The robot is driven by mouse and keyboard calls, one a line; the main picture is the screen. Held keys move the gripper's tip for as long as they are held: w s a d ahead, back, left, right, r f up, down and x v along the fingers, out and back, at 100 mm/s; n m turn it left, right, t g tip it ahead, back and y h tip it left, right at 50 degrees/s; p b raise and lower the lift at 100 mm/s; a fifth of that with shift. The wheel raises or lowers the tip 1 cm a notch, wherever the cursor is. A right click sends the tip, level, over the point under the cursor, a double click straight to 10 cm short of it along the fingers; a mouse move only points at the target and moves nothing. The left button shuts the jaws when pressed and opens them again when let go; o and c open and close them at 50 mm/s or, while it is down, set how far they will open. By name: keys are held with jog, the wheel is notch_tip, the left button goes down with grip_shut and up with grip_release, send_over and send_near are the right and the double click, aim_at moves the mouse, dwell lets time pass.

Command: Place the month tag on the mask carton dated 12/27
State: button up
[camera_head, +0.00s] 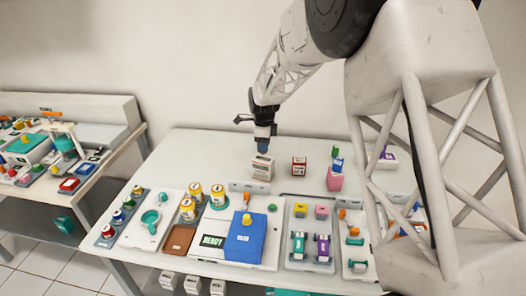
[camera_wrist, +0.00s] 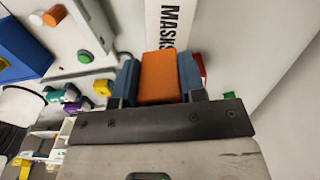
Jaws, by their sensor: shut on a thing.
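My gripper (camera_head: 263,148) is shut on an orange block-shaped tag (camera_wrist: 160,77), held between blue fingertips in the wrist view. No writing shows on the tag, and it cannot be made out in the head view. A white carton (camera_head: 262,169) stands upright on the table just below my gripper. In the wrist view a white face marked MASKS (camera_wrist: 168,22) shows just beyond the tag. I cannot tell whether the tag touches it. A red-and-white carton (camera_head: 299,167) stands to the right. I cannot read any date.
A pink container (camera_head: 334,180) stands farther right. In front are a blue box (camera_head: 245,240) with a yellow knob, a green button (camera_head: 272,208), several cans (camera_head: 195,190) and trays of small parts. The table (camera_head: 190,150) is clear left of the white carton. A wall rises behind.

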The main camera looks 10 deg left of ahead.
jog(key=shift+w+a, duration=0.2)
jog(key=shift+w, duration=0.3)
jog(key=shift+f, duration=0.1)
jog(key=shift+f, duration=1.7)
jog(key=shift+f, duration=0.1)
jog(key=o, duration=0.9)
notch_tip(320, 180, up, 12)
jog(key=shift+r, duration=0.15)
